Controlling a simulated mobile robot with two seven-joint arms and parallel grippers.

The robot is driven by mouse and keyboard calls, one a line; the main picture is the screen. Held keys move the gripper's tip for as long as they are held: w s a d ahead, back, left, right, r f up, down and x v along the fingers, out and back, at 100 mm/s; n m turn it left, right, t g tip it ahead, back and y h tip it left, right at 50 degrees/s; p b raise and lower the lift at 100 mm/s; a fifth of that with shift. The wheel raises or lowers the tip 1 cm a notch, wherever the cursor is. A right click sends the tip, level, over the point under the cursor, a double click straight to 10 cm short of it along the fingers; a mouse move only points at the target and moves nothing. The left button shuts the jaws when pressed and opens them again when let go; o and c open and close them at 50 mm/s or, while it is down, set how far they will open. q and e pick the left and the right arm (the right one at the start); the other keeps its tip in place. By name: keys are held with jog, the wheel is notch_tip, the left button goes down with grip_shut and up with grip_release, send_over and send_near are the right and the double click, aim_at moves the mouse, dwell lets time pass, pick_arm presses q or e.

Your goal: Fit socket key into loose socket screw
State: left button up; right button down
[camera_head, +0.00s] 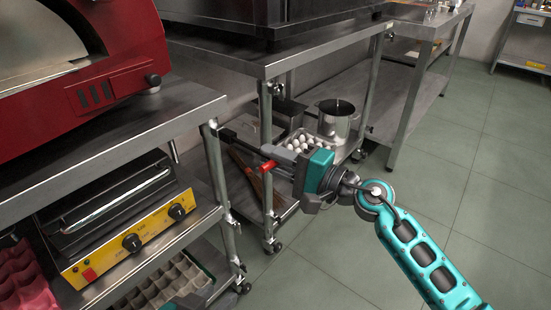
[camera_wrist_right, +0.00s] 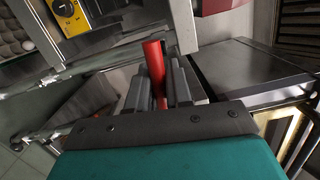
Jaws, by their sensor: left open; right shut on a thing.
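My right gripper (camera_head: 275,158) is shut on the red-handled socket key (camera_head: 266,166). In the head view a dark shaft runs left from the fingers, and its end is close to the corner post of the left oven stand (camera_head: 214,150). I cannot tell whether they touch. In the right wrist view the red handle (camera_wrist_right: 154,62) stands between the grey fingers (camera_wrist_right: 158,88). I cannot make out the loose socket screw in either view. A sliver of my left gripper (camera_head: 184,302) shows at the bottom edge, with its fingers not clearly visible.
The left stand carries a red oven (camera_head: 95,75); a yellow-fronted appliance (camera_head: 130,240) sits on its shelf. The second stand (camera_head: 265,62) is just behind, with a steel pot (camera_head: 337,120) and eggs (camera_head: 300,141) low down. The floor (camera_head: 470,200) at right is clear.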

jog(key=c, duration=1)
grip_release()
jog(key=shift+o, duration=0.2)
jog(key=shift+s+d+f, duration=0.1)
jog(key=shift+d, duration=0.25)
jog(key=v, duration=2.4)
jog(key=shift+s, duration=0.15)
